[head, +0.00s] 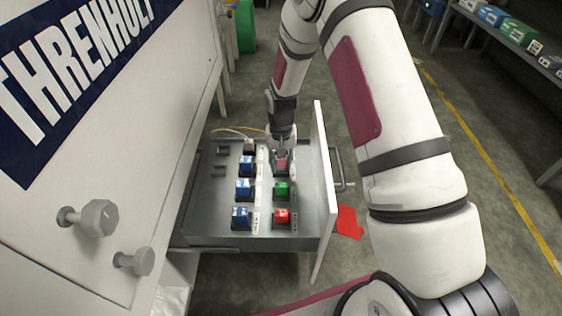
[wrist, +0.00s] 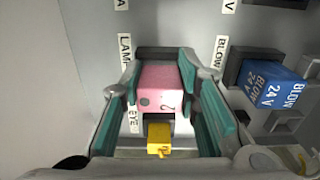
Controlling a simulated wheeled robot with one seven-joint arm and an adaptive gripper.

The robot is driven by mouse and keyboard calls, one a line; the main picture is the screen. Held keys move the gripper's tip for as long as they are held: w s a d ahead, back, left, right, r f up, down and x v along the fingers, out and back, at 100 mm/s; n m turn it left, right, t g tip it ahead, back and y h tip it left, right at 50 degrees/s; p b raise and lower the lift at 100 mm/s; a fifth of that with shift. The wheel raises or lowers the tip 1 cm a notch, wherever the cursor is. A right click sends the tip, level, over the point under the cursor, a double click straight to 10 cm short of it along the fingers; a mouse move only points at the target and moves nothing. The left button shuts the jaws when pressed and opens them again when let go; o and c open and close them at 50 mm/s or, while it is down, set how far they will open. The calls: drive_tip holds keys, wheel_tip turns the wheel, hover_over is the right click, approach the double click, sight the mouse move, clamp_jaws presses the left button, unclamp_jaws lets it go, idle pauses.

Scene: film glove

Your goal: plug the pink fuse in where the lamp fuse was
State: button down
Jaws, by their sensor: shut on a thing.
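The pink fuse (wrist: 160,88) is between the teal-padded fingers of my gripper (wrist: 160,105), which is shut on it. In the head view the pink fuse (head: 282,158) shows just below my gripper (head: 281,152), at the far end of the right column in the open drawer (head: 210,228). A dark socket edge (wrist: 160,52) shows right behind the fuse. A partly covered label reading LAM (wrist: 125,48) stands to its left. I cannot tell whether the fuse is fully seated or just above the socket.
A green fuse (head: 281,189) and a red fuse (head: 282,216) sit nearer in the right column. The white drawer front (head: 322,200) stands close right of my gripper.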

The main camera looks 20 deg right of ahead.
drive_tip(key=shift+f+b, duration=0.3)
drive_tip(key=shift+f, duration=0.2)
drive_tip(key=c, duration=1.1)
unclamp_jaws()
wheel_tip(320, 180, up, 12)
